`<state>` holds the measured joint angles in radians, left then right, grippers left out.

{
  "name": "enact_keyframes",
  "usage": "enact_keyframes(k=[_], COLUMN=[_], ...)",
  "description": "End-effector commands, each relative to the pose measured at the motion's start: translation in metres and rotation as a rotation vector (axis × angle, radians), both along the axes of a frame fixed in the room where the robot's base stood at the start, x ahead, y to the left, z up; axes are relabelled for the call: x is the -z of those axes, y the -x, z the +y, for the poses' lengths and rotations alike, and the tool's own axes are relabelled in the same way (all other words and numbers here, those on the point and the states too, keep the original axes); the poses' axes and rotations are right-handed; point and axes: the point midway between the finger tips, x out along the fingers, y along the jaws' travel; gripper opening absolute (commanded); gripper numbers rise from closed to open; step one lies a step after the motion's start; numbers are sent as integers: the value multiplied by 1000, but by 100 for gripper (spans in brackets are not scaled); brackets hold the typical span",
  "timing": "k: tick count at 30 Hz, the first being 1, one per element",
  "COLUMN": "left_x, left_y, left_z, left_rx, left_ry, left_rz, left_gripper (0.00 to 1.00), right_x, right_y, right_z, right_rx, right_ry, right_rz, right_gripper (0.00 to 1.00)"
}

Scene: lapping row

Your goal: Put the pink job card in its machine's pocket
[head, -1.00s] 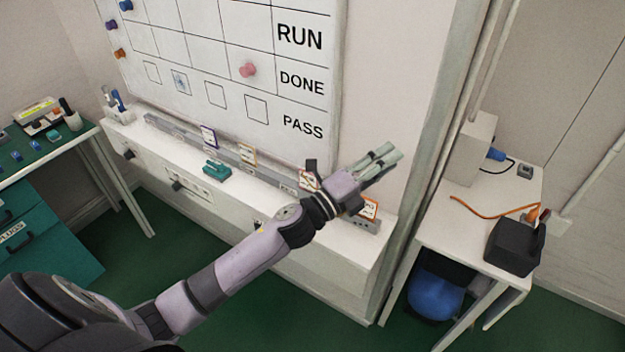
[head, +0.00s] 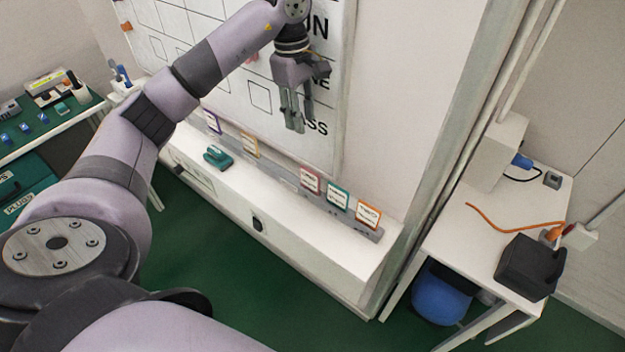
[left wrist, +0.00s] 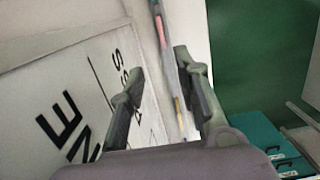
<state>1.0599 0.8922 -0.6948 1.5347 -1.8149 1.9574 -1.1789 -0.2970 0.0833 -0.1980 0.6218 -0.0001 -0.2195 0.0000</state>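A card with a pinkish-red border (head: 310,180) stands in the grey rail (head: 277,165) on the white ledge below the board. It is the closest to pink among the cards. Beside it to the right are a teal-bordered card (head: 338,195) and an orange-bordered card (head: 368,214). Yellow (head: 249,143) and purple (head: 212,121) cards stand further left. My left gripper (head: 296,128) points down in front of the board, above the rail, empty. In the left wrist view its fingers (left wrist: 158,70) are apart, with the rail seen edge-on beyond them. My right gripper is out of view.
A teal object (head: 217,157) lies on the ledge (head: 290,215). The whiteboard (head: 230,95) rises behind my left arm. A white table (head: 470,240) with a black box (head: 530,266) and orange cable stands right. A green-topped bench (head: 50,123) stands left.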

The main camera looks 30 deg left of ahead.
Motion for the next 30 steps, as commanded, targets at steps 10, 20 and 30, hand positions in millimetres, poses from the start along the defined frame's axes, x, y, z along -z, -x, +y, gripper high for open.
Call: enact_keyframes(k=[10,20,30], left_x=[73,110,153], left_y=[3,2,6], left_z=[-11,-15,-23], left_rx=[1,0,0], left_ry=[4,5,7], left_rz=[7,1,4], left_gripper=[30,30,30], right_x=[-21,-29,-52], right_y=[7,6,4], right_z=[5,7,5], right_rx=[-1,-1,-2], right_ry=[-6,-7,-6], right_rz=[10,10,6], right_gripper=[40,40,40])
